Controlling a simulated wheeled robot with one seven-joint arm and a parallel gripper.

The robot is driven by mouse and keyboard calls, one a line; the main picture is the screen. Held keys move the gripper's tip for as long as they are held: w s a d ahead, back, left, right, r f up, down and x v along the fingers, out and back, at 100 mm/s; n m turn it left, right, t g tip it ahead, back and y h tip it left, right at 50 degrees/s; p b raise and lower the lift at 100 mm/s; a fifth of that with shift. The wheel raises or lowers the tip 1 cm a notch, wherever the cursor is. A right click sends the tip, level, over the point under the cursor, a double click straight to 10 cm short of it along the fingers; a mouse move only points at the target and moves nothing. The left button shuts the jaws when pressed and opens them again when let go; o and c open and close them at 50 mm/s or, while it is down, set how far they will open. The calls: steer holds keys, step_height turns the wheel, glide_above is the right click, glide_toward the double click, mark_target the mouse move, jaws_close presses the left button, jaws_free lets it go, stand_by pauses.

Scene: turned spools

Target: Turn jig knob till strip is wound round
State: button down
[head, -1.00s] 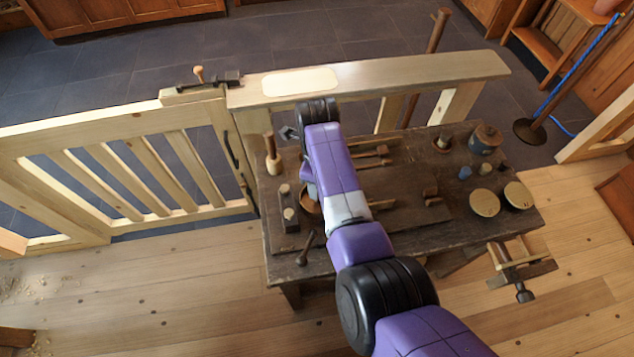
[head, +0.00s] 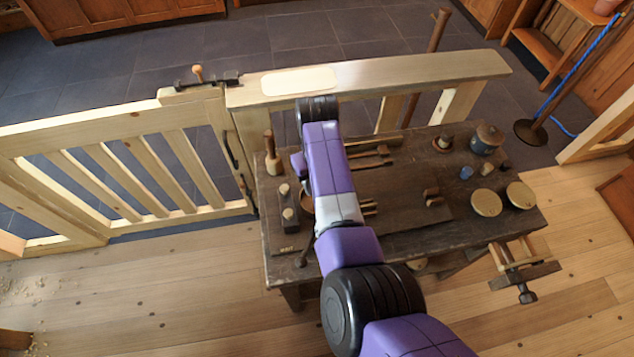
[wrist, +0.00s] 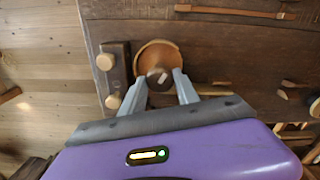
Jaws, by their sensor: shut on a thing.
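In the wrist view, my gripper (wrist: 159,76) has its two grey fingers closed on a small dark knob (wrist: 157,80) with a pale mark on top. The knob sits at the near side of a round orange-brown wooden piece (wrist: 158,54), seen from above on the bench. I cannot make out a separate strip around it. In the head view, my arm covers the gripper and the knob; only an edge of the round piece (head: 307,202) shows left of the arm.
A dark block with pale round pegs (wrist: 116,78) stands just left of the round piece. The dark workbench (head: 400,240) also holds a mallet (head: 272,158), several tools, a lidded pot (head: 487,138) and two pale discs (head: 486,203). A wooden gate (head: 120,170) stands at left.

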steer(key=shift+w+r+m, duration=0.1)
steer(key=shift+m, duration=0.4)
steer(key=c, duration=0.9)
jaws_free()
steer(key=shift+r+b, duration=0.6)
steer(key=shift+r, duration=3.25)
